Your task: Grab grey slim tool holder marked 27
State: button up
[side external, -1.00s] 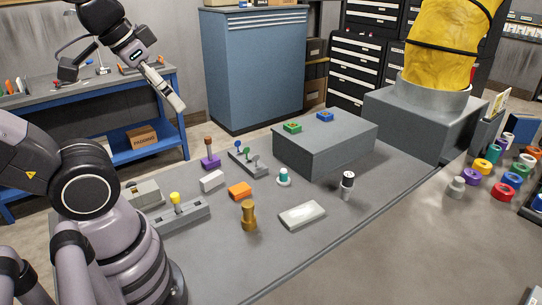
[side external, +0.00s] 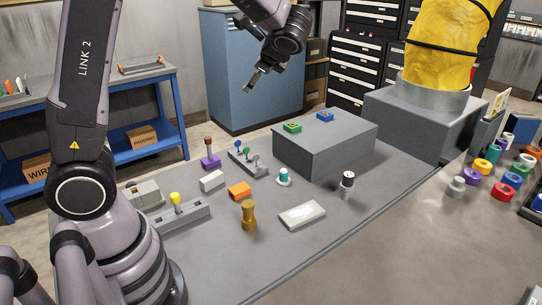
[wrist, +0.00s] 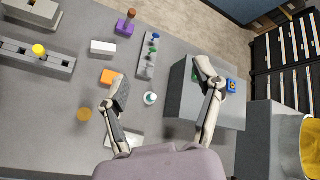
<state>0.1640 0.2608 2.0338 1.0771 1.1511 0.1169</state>
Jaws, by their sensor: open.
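My gripper (side external: 249,87) hangs high above the back of the table, up and to the left of the cylinder. In the wrist view my gripper (wrist: 163,82) has its two fingers spread wide with nothing between them.
The grey raised block (side external: 315,152) carries a green piece (side external: 292,127) and a blue piece (side external: 325,116). Near the cylinder are a white flat block (side external: 302,215), a teal-topped peg (side external: 284,177), a gold cylinder (side external: 249,215) and an orange block (side external: 239,190). The table's right front is clear.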

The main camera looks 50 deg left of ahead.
jog(key=w+d+f+m+t+y, duration=0.25)
jog(key=w+f+m, duration=0.25)
jog(key=w, duration=0.4)
jog(key=m+t+h, duration=0.3)
jog(key=m+t, duration=0.7)
jog(key=m, duration=0.3)
send_over(348, 181)
jog(key=s, duration=0.1)
notch_tip(348, 181, down, 20)
jog(key=shift+m, duration=0.3)
jog(key=f, duration=0.7)
jog(key=shift+s+d+f, duration=0.1)
jog(key=shift+d+f, duration=0.1)
jog(key=shift+d, duration=0.15)
jog(key=shift+x, duration=1.2)
jog(key=shift+w+a+r, duration=0.15)
jog(key=shift+w, duration=0.1)
jog(key=shift+c, duration=0.3)
jog(key=shift+r, duration=0.1)
grip_shut()
